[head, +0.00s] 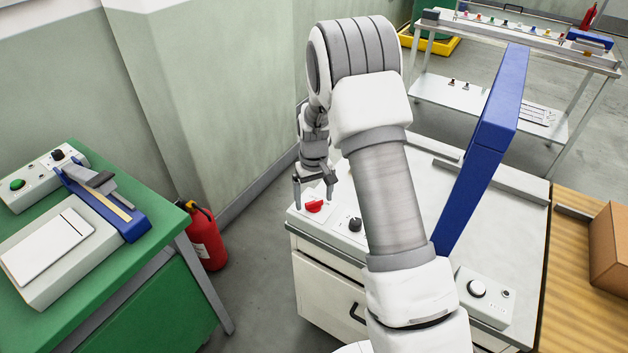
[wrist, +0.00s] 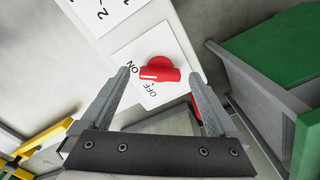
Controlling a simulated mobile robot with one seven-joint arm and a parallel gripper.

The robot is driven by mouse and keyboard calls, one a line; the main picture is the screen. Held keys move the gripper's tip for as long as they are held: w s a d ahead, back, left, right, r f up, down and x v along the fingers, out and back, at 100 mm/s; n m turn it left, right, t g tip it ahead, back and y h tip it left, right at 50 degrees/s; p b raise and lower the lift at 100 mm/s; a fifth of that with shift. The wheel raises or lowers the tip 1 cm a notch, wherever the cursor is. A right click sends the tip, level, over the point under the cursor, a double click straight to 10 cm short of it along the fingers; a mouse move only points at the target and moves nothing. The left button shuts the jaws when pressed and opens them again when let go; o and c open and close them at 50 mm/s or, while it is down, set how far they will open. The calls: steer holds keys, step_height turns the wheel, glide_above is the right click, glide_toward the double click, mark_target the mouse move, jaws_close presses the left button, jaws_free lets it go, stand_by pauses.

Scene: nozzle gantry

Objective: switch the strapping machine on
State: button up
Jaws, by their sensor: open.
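The strapping machine (head: 515,215) is a white cabinet with a blue arch (head: 490,140) on top. Its red rotary switch (head: 314,206) sits on a white plate at the top's left corner. In the wrist view the red switch (wrist: 163,70) shows a white pointer line toward the left, close to the ON and OFF labels; I cannot tell exactly which it meets. My gripper (head: 314,202) is open over the switch, pointing down. In the wrist view its fingertips (wrist: 160,73) appear on either side of the knob, with gaps; contact is not visible.
A black knob (head: 355,224) stands right of the switch, and another knob panel (head: 482,290) is at the front right. A green bench (head: 140,290) with a sealer stands left. A red extinguisher (head: 205,238) stands on the floor between. A cardboard box (head: 610,245) is at right.

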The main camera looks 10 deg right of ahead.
mark_target(314, 202)
step_height(314, 202, up, 17)
stand_by(0.4)
steer(key=s+r+m+t, duration=0.1)
steer(key=s+r+t, duration=0.2)
steer(key=s+r, duration=1.05)
steer(key=s+t, duration=0.2)
steer(key=s, duration=1.2)
steer(key=shift+s+r+m, duration=0.15)
steer(key=shift+s+m, duration=0.2)
steer(key=shift+m, duration=0.05)
steer(key=shift+s+f+t, duration=0.25)
steer(key=shift+s+t, duration=0.05)
steer(key=shift+s, duration=0.25)
steer(key=shift+c, duration=0.3)
